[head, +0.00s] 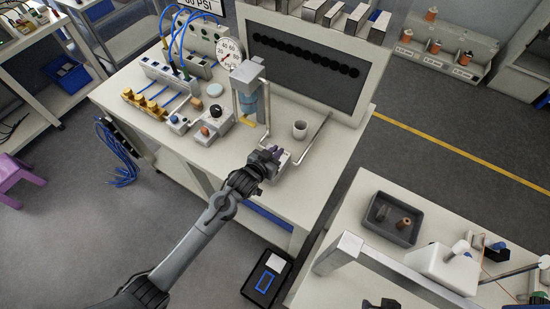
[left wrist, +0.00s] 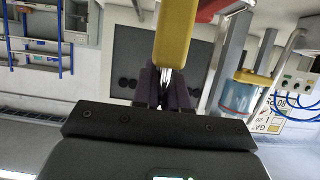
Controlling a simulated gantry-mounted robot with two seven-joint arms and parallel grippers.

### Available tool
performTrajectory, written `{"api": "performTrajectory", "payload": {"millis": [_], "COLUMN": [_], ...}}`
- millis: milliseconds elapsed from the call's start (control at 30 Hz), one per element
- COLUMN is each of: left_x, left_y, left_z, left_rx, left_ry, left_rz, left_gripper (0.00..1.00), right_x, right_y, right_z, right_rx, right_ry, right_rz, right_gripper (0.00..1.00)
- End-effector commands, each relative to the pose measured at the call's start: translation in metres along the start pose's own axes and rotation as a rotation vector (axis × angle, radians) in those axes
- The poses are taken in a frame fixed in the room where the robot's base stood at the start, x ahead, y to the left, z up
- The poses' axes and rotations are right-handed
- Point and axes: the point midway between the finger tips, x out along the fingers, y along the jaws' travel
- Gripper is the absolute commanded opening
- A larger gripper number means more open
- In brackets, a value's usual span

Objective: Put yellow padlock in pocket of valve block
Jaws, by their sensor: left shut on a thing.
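My left gripper (head: 275,154) is above the front of the workbench, next to a pale block (head: 284,166). In the left wrist view its dark fingers (left wrist: 164,88) are shut on the metal shackle of the yellow padlock (left wrist: 175,32), whose body sticks out past the fingertips. In the head view I cannot make out the padlock at the gripper. The pale block may be the valve block; the gripper partly covers it and I cannot see its pocket. A dark part at the bottom edge looks like my right gripper (head: 380,303); its fingers are too cut off to judge.
A grey tray (head: 391,218) sits on the right table.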

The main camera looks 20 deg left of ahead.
Motion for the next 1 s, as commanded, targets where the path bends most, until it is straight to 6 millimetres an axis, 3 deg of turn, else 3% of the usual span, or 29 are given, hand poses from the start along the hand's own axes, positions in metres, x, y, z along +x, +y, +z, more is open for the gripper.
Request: {"api": "performTrajectory", "payload": {"millis": [433, 900, 933, 1000], "left_x": [0.015, 0.018, 0.017, 0.017], "left_y": [-0.002, -0.002, -0.002, -0.002], "left_z": [0.036, 0.042, 0.041, 0.041], "left_rx": [-0.001, 0.0, 0.0, 0.0], "left_ry": [-0.001, 0.0, 0.0, 0.0], "left_rz": [0.0, 0.0, 0.0, 0.0], "left_gripper": [0.0, 0.0, 0.17, 0.28], "right_x": [-0.001, 0.002, 0.001, 0.001], "right_y": [-0.001, -0.001, -0.001, 0.0], "right_z": [-0.001, 0.0, 0.0, 0.0], "right_rx": [0.005, 0.004, 0.004, 0.003], "right_ry": [0.0, 0.0, 0.0, 0.0], "right_rz": [-0.003, -0.002, -0.002, -0.001], "right_gripper": [0.43, 0.43, 0.43, 0.43]}}
